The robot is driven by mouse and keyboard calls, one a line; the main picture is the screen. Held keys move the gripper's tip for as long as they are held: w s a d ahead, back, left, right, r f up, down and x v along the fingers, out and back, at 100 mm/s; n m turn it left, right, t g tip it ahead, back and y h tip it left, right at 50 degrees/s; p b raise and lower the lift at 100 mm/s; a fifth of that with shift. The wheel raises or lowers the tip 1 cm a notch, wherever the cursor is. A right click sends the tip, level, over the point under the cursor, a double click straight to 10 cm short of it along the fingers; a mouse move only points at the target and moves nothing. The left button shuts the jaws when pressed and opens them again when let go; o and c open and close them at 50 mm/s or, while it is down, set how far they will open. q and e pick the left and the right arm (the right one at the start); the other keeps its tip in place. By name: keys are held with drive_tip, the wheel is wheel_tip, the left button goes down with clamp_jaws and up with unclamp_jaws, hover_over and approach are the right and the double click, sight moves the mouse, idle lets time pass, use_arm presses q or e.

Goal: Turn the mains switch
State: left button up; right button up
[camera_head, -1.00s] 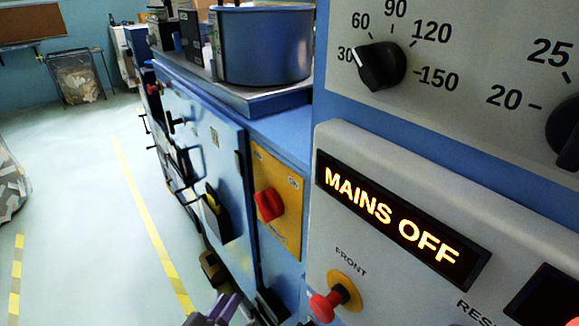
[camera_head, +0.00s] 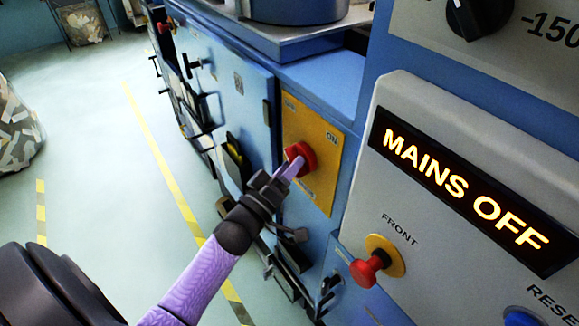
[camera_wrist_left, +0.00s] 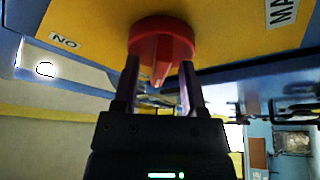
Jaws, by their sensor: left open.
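The red mains switch (camera_head: 301,157) is a rotary knob on a yellow plate (camera_head: 318,188) on the blue cabinet's side. My left gripper (camera_head: 290,168) reaches it from the lower left. In the left wrist view the red knob (camera_wrist_left: 161,42) is at the top centre, and the fingers of my left gripper (camera_wrist_left: 160,82) stand apart, one on each side of the knob's grip bar. I cannot tell whether they touch it. The lit display (camera_head: 462,190) on the grey panel reads MAINS OFF. My right gripper is not in view.
A red FRONT push button (camera_head: 368,267) sticks out of the grey panel (camera_head: 400,100) right of the switch. A blue RESET button (camera_head: 520,317) is at the lower right. Handles project from the cabinet doors (camera_head: 225,90).

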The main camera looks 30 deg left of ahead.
use_arm(q)
drive_tip(key=shift+c, duration=0.3)
clamp_jaws()
drive_tip(key=shift+f+m, duration=0.1)
drive_tip(key=shift+m, duration=0.3)
drive_tip(key=m+g+h+b, duration=0.1)
drive_tip(key=m+h, duration=0.2)
drive_tip(key=m, duration=0.5)
drive_tip(key=m+g+h+b, duration=0.1)
drive_tip(key=m+h, duration=0.3)
drive_tip(key=m, duration=0.4)
drive_tip(key=m+g+h+b, duration=0.2)
drive_tip(key=m+h, duration=0.1)
drive_tip(key=m, duration=0.5)
drive_tip(key=shift+w+a+h+b, duration=0.15)
drive_tip(key=shift+a+h+b, duration=0.2)
drive_tip(key=shift+a+h, duration=0.05)
drive_tip(key=shift+m+g, duration=0.3)
drive_tip(key=shift+m, duration=0.1)
drive_tip(key=shift+o, duration=0.3)
unclamp_jaws()
